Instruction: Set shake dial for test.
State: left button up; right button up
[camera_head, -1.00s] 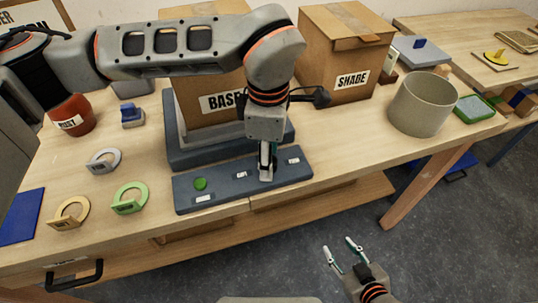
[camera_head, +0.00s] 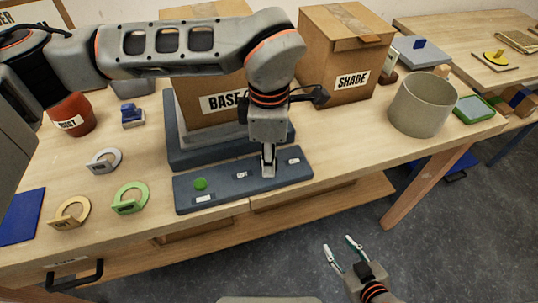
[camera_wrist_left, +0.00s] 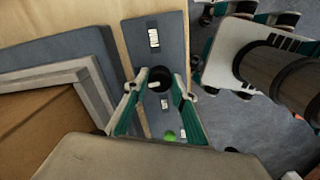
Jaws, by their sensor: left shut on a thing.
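The dark grey control panel (camera_head: 222,191) lies along the table's front edge, with a green button (camera_head: 200,184) at its left end and small white labels. In the left wrist view a black dial (camera_wrist_left: 158,74) with a pale pointer sits on the panel between my left fingers. My left gripper (camera_head: 268,172) reaches straight down to the panel and is shut on the dial; it also shows in the left wrist view (camera_wrist_left: 162,86). In the head view the gripper hides the dial. My right gripper (camera_head: 346,250) is open and empty, in front of the table.
A cardboard BASE box (camera_head: 205,107) stands on a grey platform (camera_head: 185,158) behind the panel. A SHADE box (camera_head: 345,60) and a beige cylinder (camera_head: 421,105) stand to the right. Several coloured ring pieces, including a green one (camera_head: 130,198), lie at left.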

pick_arm(q)
jog(key=n, duration=1)
jog(key=shift+n, duration=0.3)
dwell(0.4)
jog(key=o, duration=1.1)
notch_tip(320, 180, up, 12)
jog(key=shift+d+r, duration=0.1)
jog(key=shift+d, duration=0.05)
jog(key=shift+s, duration=0.1)
